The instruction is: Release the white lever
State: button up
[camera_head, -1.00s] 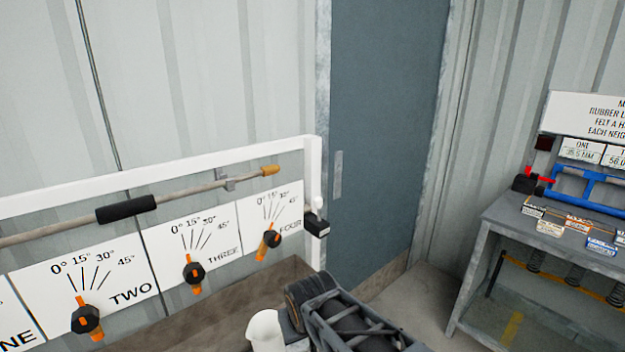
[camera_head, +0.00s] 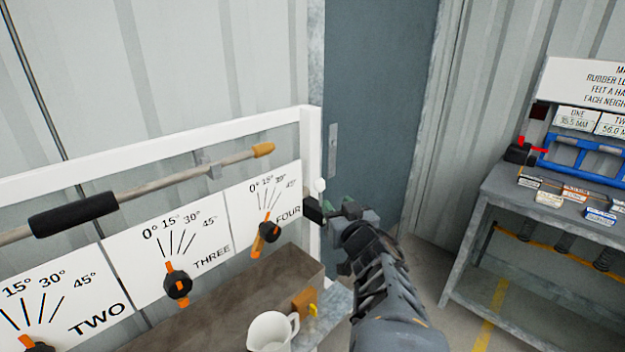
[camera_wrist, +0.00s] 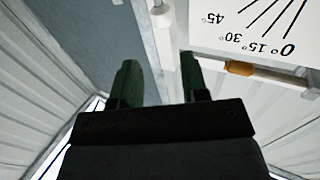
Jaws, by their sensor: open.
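The white lever (camera_head: 320,185) shows as a small round white knob above a black box (camera_head: 312,209) on the right post of the white frame. My gripper (camera_head: 335,208) is right beside the box, with its green fingers pointing toward it and the arm partly hiding that area. In the wrist view, the two green fingers of my gripper (camera_wrist: 159,58) are apart with nothing between them. The white knob (camera_wrist: 162,19) appears just past the fingertips, in line with the gap. I cannot tell whether a finger touches the box or the lever.
Dial plates, including THREE (camera_head: 170,245) and FOUR (camera_head: 263,208), hang left of the post. A grey workbench (camera_head: 490,215) stands right; a blue-grey door (camera_head: 370,110) is behind.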

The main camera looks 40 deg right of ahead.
aim_at(321, 185)
jog(key=p+x, duration=0.1)
jog(key=p, duration=0.1)
jog(key=p+x, duration=0.2)
jog(key=p, duration=0.1)
jog(key=p+x, duration=0.2)
jog(key=shift+w+r, duration=0.15)
jog(key=shift+r, duration=0.2)
jog(key=x, duration=0.8)
jog(key=shift+w+f+p, duration=0.2)
jog(key=shift+f+p, duration=0.1)
jog(key=shift+p, duration=0.05)
jog(key=shift+c, duration=0.2)
jog(key=shift+a, duration=0.1)
jog(key=c, duration=0.3)
grip_shut()
